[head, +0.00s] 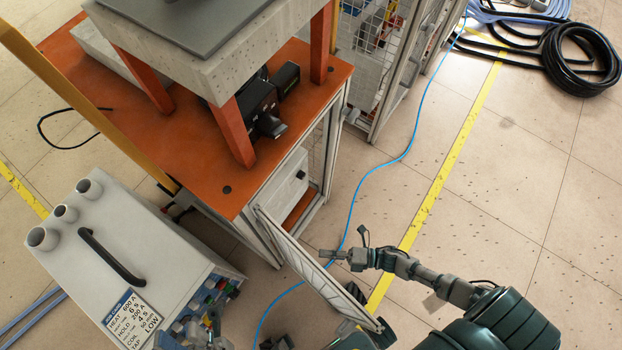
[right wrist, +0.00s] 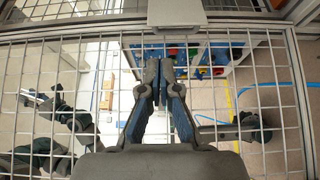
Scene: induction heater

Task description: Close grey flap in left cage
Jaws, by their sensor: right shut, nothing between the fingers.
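The grey-framed mesh flap (head: 310,268) stands swung out from the front corner of the orange-topped cage, seen nearly edge-on in the head view. Its wire mesh (right wrist: 268,85) fills the right wrist view, with a grey block (right wrist: 175,13) on its top bar. My right gripper (head: 328,254) is close beside the flap, to its right. In the right wrist view its fingers (right wrist: 160,72) are together and empty in front of the mesh; contact is not clear. My left gripper (head: 214,324) appears small and dark near the control box; its fingers cannot be made out.
A grey control box (head: 125,245) with a black handle and coloured connectors stands left of the flap. The orange table top (head: 200,160) carries a concrete-like stand on orange legs. A blue cable (head: 350,215) runs on the floor.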

